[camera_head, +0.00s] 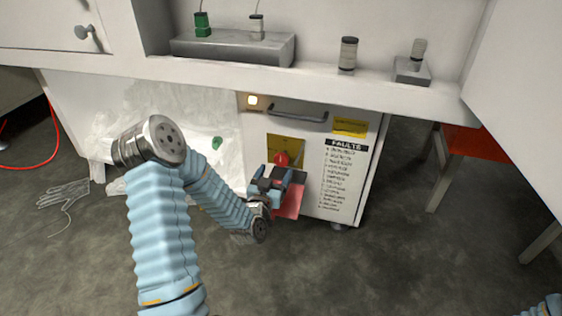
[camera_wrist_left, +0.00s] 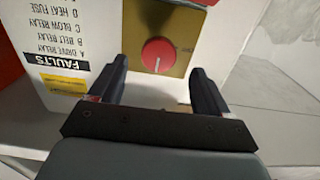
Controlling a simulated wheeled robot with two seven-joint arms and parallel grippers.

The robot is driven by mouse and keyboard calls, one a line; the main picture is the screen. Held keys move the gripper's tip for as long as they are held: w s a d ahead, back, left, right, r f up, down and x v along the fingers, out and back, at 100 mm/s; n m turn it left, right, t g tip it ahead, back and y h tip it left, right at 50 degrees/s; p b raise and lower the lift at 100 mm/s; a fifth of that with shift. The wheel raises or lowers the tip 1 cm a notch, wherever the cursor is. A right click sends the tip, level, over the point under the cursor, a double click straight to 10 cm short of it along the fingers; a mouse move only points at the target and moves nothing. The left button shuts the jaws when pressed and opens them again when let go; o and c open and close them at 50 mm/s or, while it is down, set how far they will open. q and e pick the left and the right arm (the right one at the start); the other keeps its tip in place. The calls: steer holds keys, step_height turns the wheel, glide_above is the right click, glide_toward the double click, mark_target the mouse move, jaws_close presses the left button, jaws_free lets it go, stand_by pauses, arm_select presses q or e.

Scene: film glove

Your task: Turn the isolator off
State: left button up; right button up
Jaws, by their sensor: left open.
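The isolator is a red round knob (camera_wrist_left: 158,56) on a yellow plate (camera_wrist_left: 178,18), on the front of a white cabinet. In the head view the knob (camera_head: 282,159) shows just above my left gripper (camera_head: 283,170), partly hidden by it. In the left wrist view my left gripper (camera_wrist_left: 158,85) is open, its two dark fingers spread to either side of the knob in the picture. The view is upside down there, and a small white mark shows on the knob. I cannot tell whether the fingers touch it. My right gripper is not in view.
The cabinet (camera_head: 350,190) carries a FAULTS list (camera_head: 342,165), a handle (camera_head: 298,112) and a lit lamp (camera_head: 252,100). A white worktop (camera_head: 380,83) overhangs it. A red-topped stool (camera_head: 475,145) stands at right.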

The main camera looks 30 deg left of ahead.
mark_target(281, 162)
arm_select(q)
steer(key=x, duration=0.7)
steer(key=shift+d, duration=0.1)
steer(key=shift+c, duration=0.3)
steer(key=c, duration=0.9)
